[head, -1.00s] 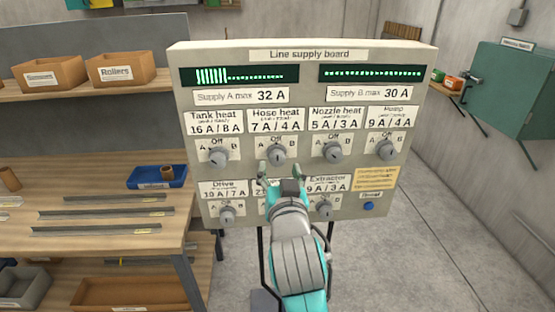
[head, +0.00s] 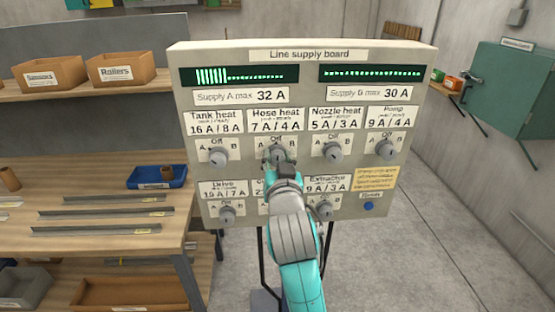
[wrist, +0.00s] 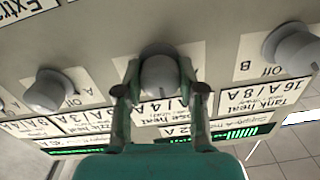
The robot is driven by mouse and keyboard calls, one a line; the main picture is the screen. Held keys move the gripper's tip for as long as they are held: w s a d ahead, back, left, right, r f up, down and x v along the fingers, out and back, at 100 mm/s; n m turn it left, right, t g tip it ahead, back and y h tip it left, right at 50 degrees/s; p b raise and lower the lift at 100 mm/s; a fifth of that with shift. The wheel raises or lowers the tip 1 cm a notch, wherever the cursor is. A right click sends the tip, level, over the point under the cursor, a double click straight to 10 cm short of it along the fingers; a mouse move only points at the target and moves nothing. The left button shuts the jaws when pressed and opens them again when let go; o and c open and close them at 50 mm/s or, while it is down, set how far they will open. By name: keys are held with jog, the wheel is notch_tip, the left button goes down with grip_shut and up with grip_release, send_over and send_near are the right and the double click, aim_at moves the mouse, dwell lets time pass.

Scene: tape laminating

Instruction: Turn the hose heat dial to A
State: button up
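The hose heat dial (head: 277,153) is a grey round knob on the line supply board (head: 310,207), under the label "Hose heat 7 A / 4 A". It has "Off" above it and A to its left in the head view. In the upside-down wrist view, the dial (wrist: 158,73) sits between the two fingers of my gripper (wrist: 159,72). The fingers lie close along both sides of it and look closed on it. In the head view, my gripper (head: 280,168) partly covers the dial, and its pointer cannot be read.
The tank heat dial (head: 218,157) and nozzle heat dial (head: 333,151) flank it. My arm covers part of the lower row, between the drive dial (head: 227,214) and extractor dial (head: 324,208). The supply A display (head: 240,75) shows several tall bars; the supply B display (head: 370,72) shows only low marks.

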jog(key=shift+n, duration=0.3)
jog(key=n, duration=0.4)
jog(key=shift+n, duration=2)
jog(key=o, duration=1.1)
jog(key=shift+o, duration=0.2)
jog(key=s, duration=1.2)
